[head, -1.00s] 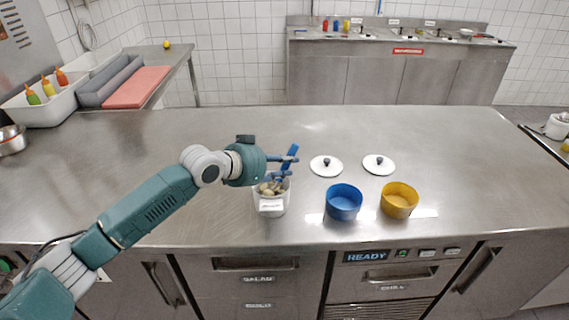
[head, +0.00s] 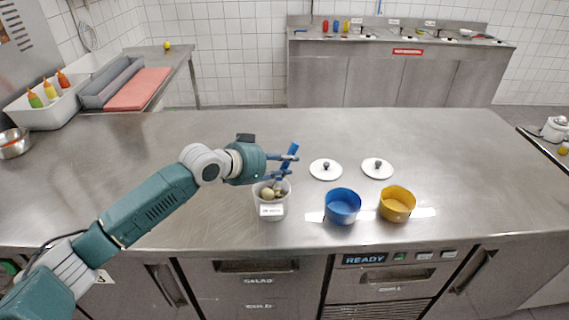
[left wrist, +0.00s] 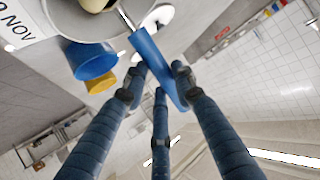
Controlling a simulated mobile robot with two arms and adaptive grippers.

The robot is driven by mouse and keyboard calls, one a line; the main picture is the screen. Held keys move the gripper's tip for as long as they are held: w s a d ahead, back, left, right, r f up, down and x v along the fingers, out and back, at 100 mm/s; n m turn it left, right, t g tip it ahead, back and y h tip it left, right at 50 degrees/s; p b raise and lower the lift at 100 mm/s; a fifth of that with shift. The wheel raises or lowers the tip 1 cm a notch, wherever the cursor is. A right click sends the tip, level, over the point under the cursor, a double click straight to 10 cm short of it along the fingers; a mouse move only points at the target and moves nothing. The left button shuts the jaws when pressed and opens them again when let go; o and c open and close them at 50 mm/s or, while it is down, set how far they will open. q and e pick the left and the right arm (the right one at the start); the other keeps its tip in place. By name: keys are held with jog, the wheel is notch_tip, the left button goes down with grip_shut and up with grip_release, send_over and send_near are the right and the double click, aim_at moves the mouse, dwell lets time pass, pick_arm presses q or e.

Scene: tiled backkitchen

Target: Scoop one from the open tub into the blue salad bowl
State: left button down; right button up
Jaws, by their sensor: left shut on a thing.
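My left gripper (head: 288,167) is shut on the blue handle of a scoop (head: 284,172), just above the right side of the open tub. The wrist view shows three fingers around the handle (left wrist: 152,60), with a metal shaft leading into the tub (left wrist: 70,17). The scoop's end is hidden. The white, labelled tub (head: 271,211) stands on the counter and holds several pale, rounded pieces (head: 268,192). The blue salad bowl (head: 342,208) stands to its right, a short gap away, and looks empty. My right gripper is not in view.
A yellow bowl (head: 397,205) stands right of the blue one. Two white lids (head: 326,170) (head: 377,168) lie behind the bowls. The counter (head: 460,160) is clear at far right. A white bin with bottles (head: 48,114) stands at far left.

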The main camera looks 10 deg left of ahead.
pick_arm(q)
notch_tip(320, 180, up, 10)
jog(key=p, duration=0.8)
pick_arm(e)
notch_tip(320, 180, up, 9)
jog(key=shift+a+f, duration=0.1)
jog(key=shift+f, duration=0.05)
